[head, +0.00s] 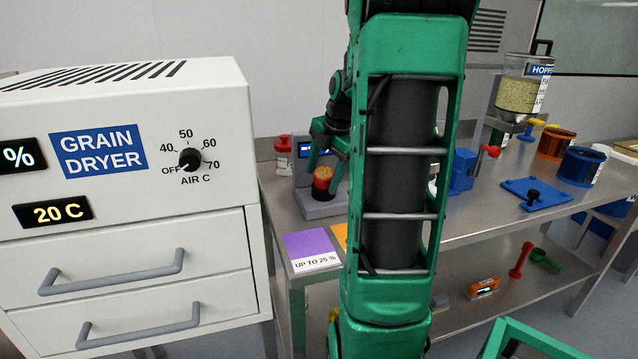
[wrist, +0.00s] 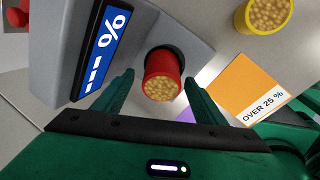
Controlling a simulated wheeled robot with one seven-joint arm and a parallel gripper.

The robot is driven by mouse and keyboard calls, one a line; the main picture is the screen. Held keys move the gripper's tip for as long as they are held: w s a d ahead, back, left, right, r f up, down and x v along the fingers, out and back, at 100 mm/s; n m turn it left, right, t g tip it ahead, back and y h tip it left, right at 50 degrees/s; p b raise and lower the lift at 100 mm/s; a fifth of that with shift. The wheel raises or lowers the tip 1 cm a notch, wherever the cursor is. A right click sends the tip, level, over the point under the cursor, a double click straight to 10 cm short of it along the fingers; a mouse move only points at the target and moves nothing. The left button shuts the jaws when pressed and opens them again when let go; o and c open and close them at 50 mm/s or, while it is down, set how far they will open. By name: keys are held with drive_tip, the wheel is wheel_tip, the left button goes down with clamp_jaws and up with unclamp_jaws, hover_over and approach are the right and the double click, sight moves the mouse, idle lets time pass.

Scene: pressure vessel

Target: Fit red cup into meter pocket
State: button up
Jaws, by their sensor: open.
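The red cup (wrist: 162,78), full of grain, stands at the dark round pocket (wrist: 179,56) of the grey meter (wrist: 60,50). Its lower end is inside the dark ring; I cannot tell how deep it sits. In the head view the red cup (head: 322,180) stands upright above the meter's base (head: 322,208), by the blue display. My gripper (wrist: 159,76) is open, with one finger on each side of the cup and gaps visible beside it. In the head view my gripper (head: 327,160) is over the meter, partly behind my arm.
A yellow cup of grain (wrist: 268,16) stands near the orange "OVER 25 %" card (wrist: 243,85). The purple "UP TO 25 %" card (head: 311,248) lies at the bench's front edge. A red-capped bottle (head: 283,156) stands left of the meter. The grain dryer (head: 120,180) is at left.

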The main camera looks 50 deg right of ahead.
sight(321, 169)
drive_tip(key=shift+r, duration=0.1)
drive_tip(key=c, duration=1.3)
drive_tip(key=shift+r, duration=0.1)
drive_tip(key=shift+w+r, duration=0.1)
drive_tip(key=shift+r, duration=0.45)
wheel_tip(321, 169, up, 3)
drive_tip(key=shift+f, duration=0.15)
drive_tip(key=s+a+r, duration=0.4)
drive_tip(key=a+r, duration=0.3)
drive_tip(key=a, duration=0.4)
